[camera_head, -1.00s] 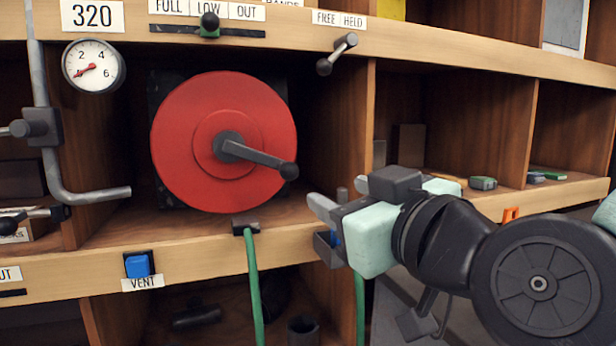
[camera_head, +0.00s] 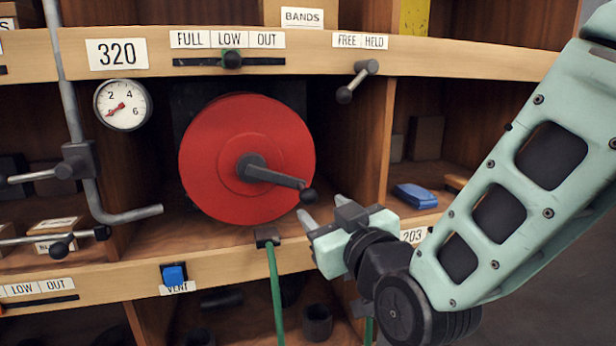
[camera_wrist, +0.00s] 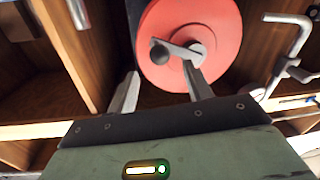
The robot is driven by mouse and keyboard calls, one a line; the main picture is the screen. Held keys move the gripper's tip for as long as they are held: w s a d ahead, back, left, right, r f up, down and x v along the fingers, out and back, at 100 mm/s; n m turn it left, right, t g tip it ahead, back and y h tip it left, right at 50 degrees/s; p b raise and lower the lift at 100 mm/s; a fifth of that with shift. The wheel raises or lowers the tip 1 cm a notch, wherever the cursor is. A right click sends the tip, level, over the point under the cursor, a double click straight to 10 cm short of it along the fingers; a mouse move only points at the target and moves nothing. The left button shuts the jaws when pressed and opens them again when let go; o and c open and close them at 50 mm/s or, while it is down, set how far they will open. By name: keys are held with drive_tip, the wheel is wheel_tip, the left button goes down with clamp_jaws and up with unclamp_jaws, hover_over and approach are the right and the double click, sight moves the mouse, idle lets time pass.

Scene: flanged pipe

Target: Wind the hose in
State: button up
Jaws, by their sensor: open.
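The red hose reel (camera_head: 225,150) stands in the middle compartment. Its dark crank (camera_head: 270,176) runs from the hub to the lower right and ends in a round black knob (camera_head: 308,195). The green hose (camera_head: 276,295) hangs from a dark guide (camera_head: 266,237) on the shelf edge below the reel. My gripper (camera_head: 307,208) is open and empty, just below the knob, its fingers pointing toward the reel. In the wrist view the knob (camera_wrist: 159,52) shows beyond and between the two fingers (camera_wrist: 160,88), apart from them. The reel (camera_wrist: 215,20) fills the space behind.
Above the reel are a FULL/LOW/OUT slider (camera_head: 232,60) and a FREE/HELD lever (camera_head: 357,82). A gauge (camera_head: 122,105) and grey pipe (camera_head: 130,214) are at left. A blue VENT button (camera_head: 174,274) is on the lower edge. A wooden divider (camera_head: 376,150) stands right of the reel.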

sight(312, 201)
drive_tip(key=p+x, duration=0.1)
drive_tip(key=x, duration=0.6)
drive_tip(key=shift+w+a, duration=0.1)
drive_tip(key=shift+w, duration=0.2)
drive_tip(key=shift+f, duration=0.1)
clamp_jaws()
